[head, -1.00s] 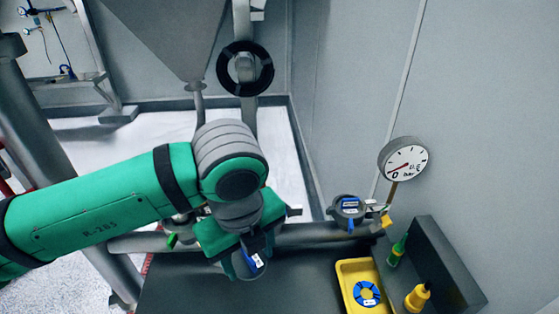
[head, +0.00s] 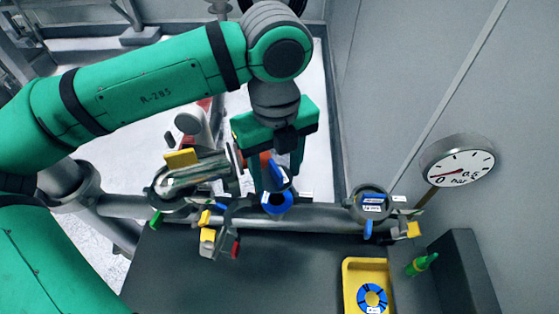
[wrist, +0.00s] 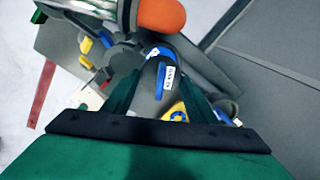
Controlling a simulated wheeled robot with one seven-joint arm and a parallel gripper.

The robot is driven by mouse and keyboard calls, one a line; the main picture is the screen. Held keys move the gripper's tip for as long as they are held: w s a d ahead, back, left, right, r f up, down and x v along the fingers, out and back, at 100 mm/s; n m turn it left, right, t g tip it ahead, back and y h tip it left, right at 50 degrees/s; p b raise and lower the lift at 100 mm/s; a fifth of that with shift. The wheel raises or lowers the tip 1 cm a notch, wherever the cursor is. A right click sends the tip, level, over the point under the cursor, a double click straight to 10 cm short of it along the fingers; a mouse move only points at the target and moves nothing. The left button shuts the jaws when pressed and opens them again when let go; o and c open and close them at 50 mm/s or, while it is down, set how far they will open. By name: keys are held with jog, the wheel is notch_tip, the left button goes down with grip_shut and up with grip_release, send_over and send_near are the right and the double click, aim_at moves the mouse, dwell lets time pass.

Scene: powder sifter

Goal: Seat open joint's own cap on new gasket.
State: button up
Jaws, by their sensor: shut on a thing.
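My gripper (head: 284,172) is shut on a grey cap with a blue tag (head: 278,171), with its fingers pointing down. The cap is directly above the open joint on the horizontal pipe. A blue gasket (head: 277,204) with a white label lies on that joint; I cannot tell whether cap and gasket touch. In the wrist view, the cap (wrist: 143,103) is between the green fingers, and the labelled blue gasket (wrist: 163,71) shows just beyond it. An open clamp (head: 224,222) with yellow and red parts hangs left of the joint.
A closed joint (head: 371,202) with a blue tag stands to the right, below a gauge (head: 457,160). A yellow tray (head: 348,280) holds another blue ring. A metal fitting (head: 195,178) crowds the left.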

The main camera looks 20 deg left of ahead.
aim_at(276, 188)
jog(key=shift+d, duration=0.1)
jog(key=shift+f, duration=2.9)
jog(key=shift+s, duration=0.1)
jog(key=shift+f, duration=0.5)
jog(key=shift+r, duration=0.25)
dwell(2.7)
jog(key=shift+w, duration=0.2)
dwell(1.0)
